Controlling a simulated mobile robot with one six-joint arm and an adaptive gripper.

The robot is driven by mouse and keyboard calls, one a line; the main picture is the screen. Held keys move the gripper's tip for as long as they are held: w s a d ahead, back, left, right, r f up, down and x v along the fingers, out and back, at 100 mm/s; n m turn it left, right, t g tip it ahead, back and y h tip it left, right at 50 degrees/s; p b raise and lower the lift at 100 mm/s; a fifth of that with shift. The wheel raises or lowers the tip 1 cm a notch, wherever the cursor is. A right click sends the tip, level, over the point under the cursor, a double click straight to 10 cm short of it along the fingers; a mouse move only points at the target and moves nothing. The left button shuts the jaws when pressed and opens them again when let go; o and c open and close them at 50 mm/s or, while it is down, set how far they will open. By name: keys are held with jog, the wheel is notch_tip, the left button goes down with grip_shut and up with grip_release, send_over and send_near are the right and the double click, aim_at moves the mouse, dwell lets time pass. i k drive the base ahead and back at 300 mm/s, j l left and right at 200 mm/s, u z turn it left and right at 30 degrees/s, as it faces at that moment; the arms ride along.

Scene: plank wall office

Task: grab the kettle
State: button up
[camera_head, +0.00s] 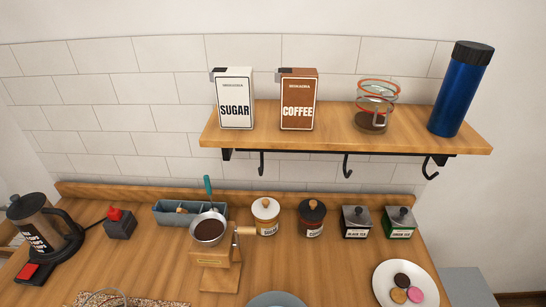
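The kettle (36,222) appears to be the dark-lidded vessel at the lower left. It has a brownish-grey body with white lettering and a large black handle on its right side. It stands upright on a dark base with a red switch (27,271) at the front. My gripper is not in view, so where it is relative to the kettle does not show.
Right of the kettle are a dark box with a red top (119,222), a blue-grey tray (165,218) and a wooden coffee grinder (216,262). Jars and tins line the back. A wall shelf (340,138) overhangs. A white plate (428,287) holds round sweets.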

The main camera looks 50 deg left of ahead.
aim_at(49, 231)
jog(key=u, duration=3.45)
jog(key=z, duration=0.45)
jog(key=i+j+z, duration=0.25)
jog(key=j, duration=0.15)
jog(key=i+j+z, duration=0.25)
jog(key=j, duration=0.15)
jog(key=j+z, duration=0.2)
jog(key=j, duration=0.25)
jog(key=i+j+z, duration=0.25)
jog(key=j, duration=0.2)
jog(key=j+z, duration=0.25)
jog(key=j, duration=1.4)
jog(key=i+j, duration=0.15)
jog(key=j, duration=1)
jog(key=z, duration=0.05)
